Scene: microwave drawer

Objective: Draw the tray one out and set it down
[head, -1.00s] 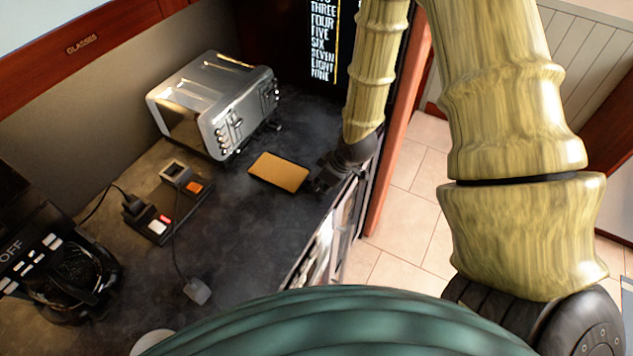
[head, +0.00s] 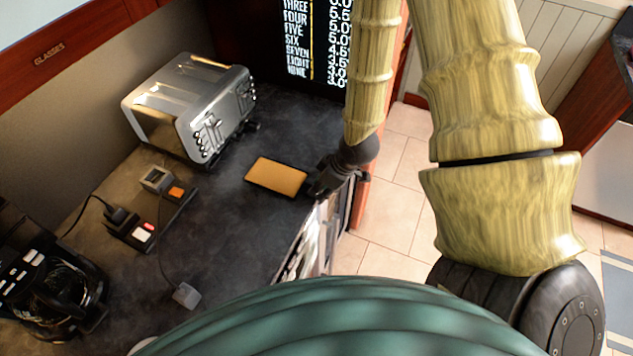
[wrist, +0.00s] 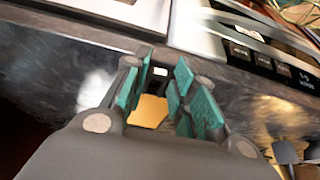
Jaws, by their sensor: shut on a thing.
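The tray (head: 276,176) is a small flat rectangle with an orange-yellow face and a thin dark rim. In the head view it lies flat over the dark counter near its front edge; I cannot tell if it touches the counter or hangs just above it. My gripper (head: 314,190) is shut on its right end. In the wrist view, a yellow patch of the tray (wrist: 148,110) shows between the teal finger pads of my gripper (wrist: 160,88). The gripped edge is mostly hidden by the fingers.
A silver toaster (head: 190,108) stands behind the tray. A dark device with a cable (head: 145,228) lies to the left, and a coffee maker (head: 55,280) at the far left. A lit price board (head: 315,45) is at the back. Bare counter surrounds the tray.

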